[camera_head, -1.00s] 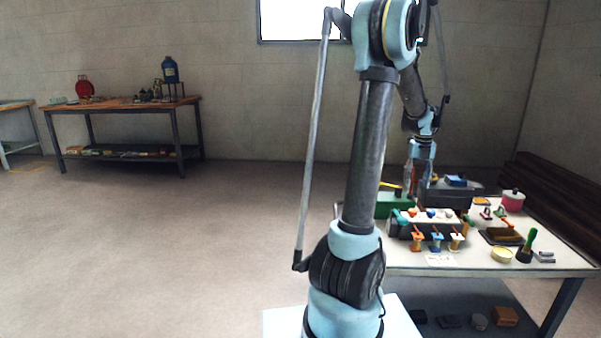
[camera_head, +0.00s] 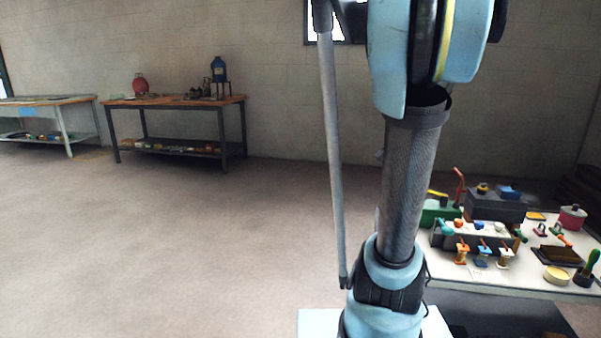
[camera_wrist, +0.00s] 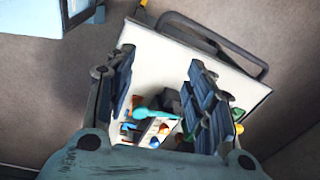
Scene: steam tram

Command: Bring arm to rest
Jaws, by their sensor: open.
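My arm stands upright in the middle of the head view, with its upper joint at the top edge. My gripper is out of the head view. In the wrist view my gripper (camera_wrist: 160,65) is open, its two ribbed fingers wide apart with nothing between them. It is above the white worktable (camera_wrist: 232,84), clear of the small items on it. The same worktable (camera_head: 500,283) is at the right in the head view, partly hidden by my arm.
On the worktable are a dark box (camera_head: 493,207), a pink pot (camera_head: 571,217), a yellow dish (camera_head: 557,276) and several small coloured parts. A wooden-topped bench (camera_head: 175,102) and a second bench (camera_head: 45,101) stand along the back wall. The floor at left is clear.

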